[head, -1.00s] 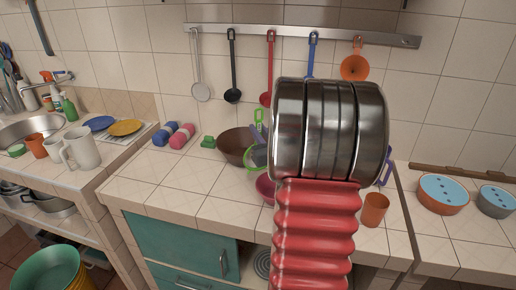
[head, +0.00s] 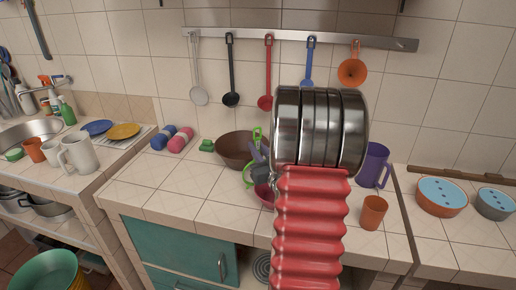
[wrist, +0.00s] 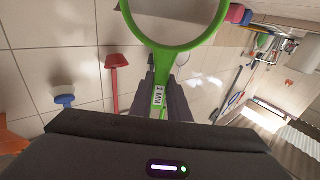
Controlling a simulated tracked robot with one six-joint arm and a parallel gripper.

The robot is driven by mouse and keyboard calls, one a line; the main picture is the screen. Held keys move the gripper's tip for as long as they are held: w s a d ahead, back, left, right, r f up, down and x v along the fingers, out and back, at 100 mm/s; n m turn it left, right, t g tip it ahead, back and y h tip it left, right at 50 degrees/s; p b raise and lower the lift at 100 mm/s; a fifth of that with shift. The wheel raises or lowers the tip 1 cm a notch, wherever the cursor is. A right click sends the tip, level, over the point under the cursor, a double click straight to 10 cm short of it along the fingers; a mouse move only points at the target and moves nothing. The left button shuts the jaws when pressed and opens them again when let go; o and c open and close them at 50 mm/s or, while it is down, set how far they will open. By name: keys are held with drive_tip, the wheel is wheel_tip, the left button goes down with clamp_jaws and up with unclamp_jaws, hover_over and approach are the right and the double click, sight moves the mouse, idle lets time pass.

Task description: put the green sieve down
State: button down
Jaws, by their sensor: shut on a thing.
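The green sieve (wrist: 208,31) hangs from my gripper (wrist: 164,80), its handle between the two dark fingers in the wrist view. In the head view the sieve (head: 247,176) is low over the middle of the counter, mostly hidden behind my arm. My gripper (head: 258,153) is shut on the handle there, with the green handle end sticking up above the fingers. I cannot tell whether the sieve touches the counter.
A brown bowl (head: 232,147) stands just left of the sieve, and a dark pink bowl (head: 264,194) just in front. A purple mug (head: 374,165) and an orange cup (head: 373,212) stand to the right. Counter tiles (head: 175,190) at the front left are bare.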

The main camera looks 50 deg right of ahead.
drive_tip(key=c, duration=1.7)
unclamp_jaws()
drive_tip(key=shift+s+a, duration=0.1)
drive_tip(key=shift+s, duration=0.2)
drive_tip(key=v, duration=1.1)
drive_tip(key=shift+s, duration=0.2)
drive_tip(key=shift+a, duration=0.1)
